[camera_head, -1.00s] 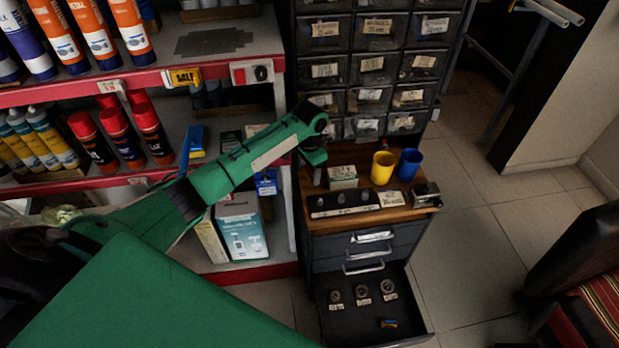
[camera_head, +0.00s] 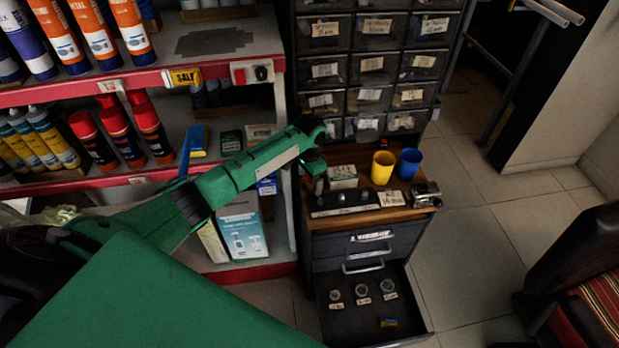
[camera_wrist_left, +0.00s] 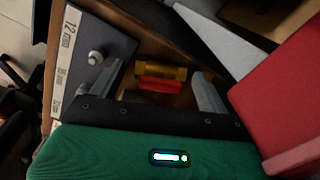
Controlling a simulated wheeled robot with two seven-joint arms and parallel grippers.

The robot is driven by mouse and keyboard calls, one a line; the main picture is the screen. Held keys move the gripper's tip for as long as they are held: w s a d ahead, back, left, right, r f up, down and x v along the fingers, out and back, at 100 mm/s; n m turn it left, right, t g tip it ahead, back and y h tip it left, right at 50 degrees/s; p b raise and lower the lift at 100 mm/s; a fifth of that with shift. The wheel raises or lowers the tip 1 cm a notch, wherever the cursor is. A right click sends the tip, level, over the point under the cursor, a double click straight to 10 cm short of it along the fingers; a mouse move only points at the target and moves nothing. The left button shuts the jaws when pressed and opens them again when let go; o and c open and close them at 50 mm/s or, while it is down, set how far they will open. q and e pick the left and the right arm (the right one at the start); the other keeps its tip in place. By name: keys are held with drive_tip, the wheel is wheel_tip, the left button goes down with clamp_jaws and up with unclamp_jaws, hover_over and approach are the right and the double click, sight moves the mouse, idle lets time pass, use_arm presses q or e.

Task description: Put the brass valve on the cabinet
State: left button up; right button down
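A small yellow piece with a red part (camera_wrist_left: 160,78), which looks like the brass valve, shows between my left fingers in the left wrist view. It appears to lie over a brown wooden surface; in the head view I cannot make it out behind my gripper. My left gripper (camera_head: 316,180) is low at the left end of the cabinet's wooden top (camera_head: 343,156). In the left wrist view its two grey fingers (camera_wrist_left: 158,72) stand apart, with gaps on both sides of the yellow piece. My right gripper is not in view.
On the cabinet top are a black fitting stand (camera_head: 328,212), a small box (camera_head: 342,177), a yellow cup (camera_head: 382,168), a blue cup (camera_head: 409,164) and a metal part (camera_head: 425,194). An open drawer (camera_head: 350,325) holds several fittings. A red-edged shelf (camera_head: 222,277) is close left.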

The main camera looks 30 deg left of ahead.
use_arm(q)
wheel_tip(320, 180, up, 12)
drive_tip(key=shift+r, duration=0.15)
idle(0.5)
idle(0.4)
